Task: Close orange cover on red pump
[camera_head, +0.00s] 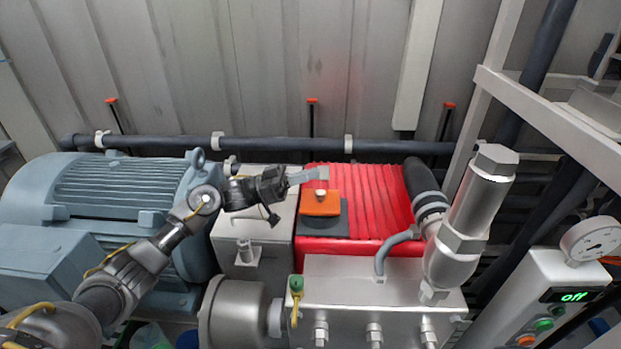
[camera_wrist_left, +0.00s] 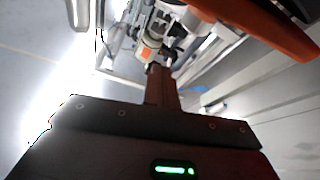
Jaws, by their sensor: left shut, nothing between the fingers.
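The red pump (camera_head: 378,205) with its ribbed top sits right of centre in the head view. The small orange cover (camera_head: 320,204) is on its left part, above a dark grey base (camera_head: 325,225). I cannot tell how far the cover is tilted. My left gripper (camera_head: 322,174) is shut and empty, with its fingertips at the far edge of the cover; whether they touch it is unclear. In the left wrist view the shut fingers (camera_wrist_left: 161,88) point away from the camera, and an orange part, apparently the cover (camera_wrist_left: 265,25), crosses the upper right. My right gripper is out of view.
A blue-grey motor (camera_head: 110,190) stands at the left under my arm. A steel block (camera_head: 370,290) with fittings and a large metal valve (camera_head: 470,220) stand in front and to the right. A dark pipe (camera_head: 270,144) runs along the back wall. A control box (camera_head: 560,300) reads "off".

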